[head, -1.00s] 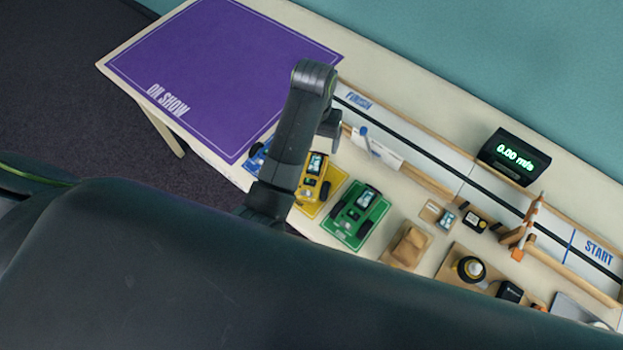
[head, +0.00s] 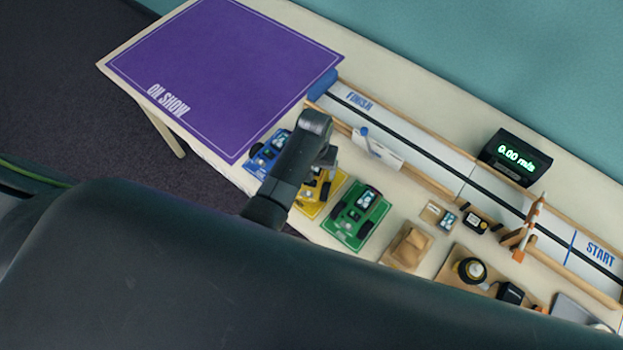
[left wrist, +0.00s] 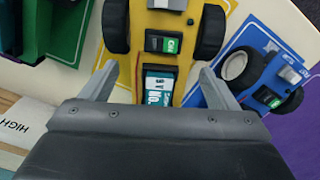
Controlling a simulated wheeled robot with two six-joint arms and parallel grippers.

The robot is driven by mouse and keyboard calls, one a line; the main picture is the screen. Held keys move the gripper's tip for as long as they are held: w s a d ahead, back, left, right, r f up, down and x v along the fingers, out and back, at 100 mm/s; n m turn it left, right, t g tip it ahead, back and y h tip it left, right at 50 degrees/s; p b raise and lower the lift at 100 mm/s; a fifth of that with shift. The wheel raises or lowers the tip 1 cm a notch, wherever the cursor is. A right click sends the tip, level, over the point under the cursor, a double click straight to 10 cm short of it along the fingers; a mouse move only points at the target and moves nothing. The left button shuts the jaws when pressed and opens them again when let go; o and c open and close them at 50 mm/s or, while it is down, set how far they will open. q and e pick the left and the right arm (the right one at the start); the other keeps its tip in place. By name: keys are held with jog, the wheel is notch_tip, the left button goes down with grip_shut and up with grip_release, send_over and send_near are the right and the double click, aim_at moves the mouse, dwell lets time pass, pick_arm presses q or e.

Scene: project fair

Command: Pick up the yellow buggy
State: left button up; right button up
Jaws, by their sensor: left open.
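The yellow buggy (head: 337,182) stands on a yellow mat between the blue and green buggies, partly hidden behind my left arm in the head view. My left gripper (head: 326,160) is over the yellow buggy. In the left wrist view my left gripper (left wrist: 157,80) is open, with one finger toward each side of the buggy's body and nothing held. My right gripper is not in view.
The blue buggy (head: 266,150) and green buggy (head: 358,216) stand close on either side. A purple "ON SHOW" mat (head: 225,70) lies clear at the far left.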

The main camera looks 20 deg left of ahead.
pick_arm(q)
jog(key=shift+f, duration=1.55)
jog(key=shift+c, duration=0.3)
jog(key=c, duration=0.9)
jog(key=shift+o, duration=0.2)
jog(key=shift+r, duration=0.2)
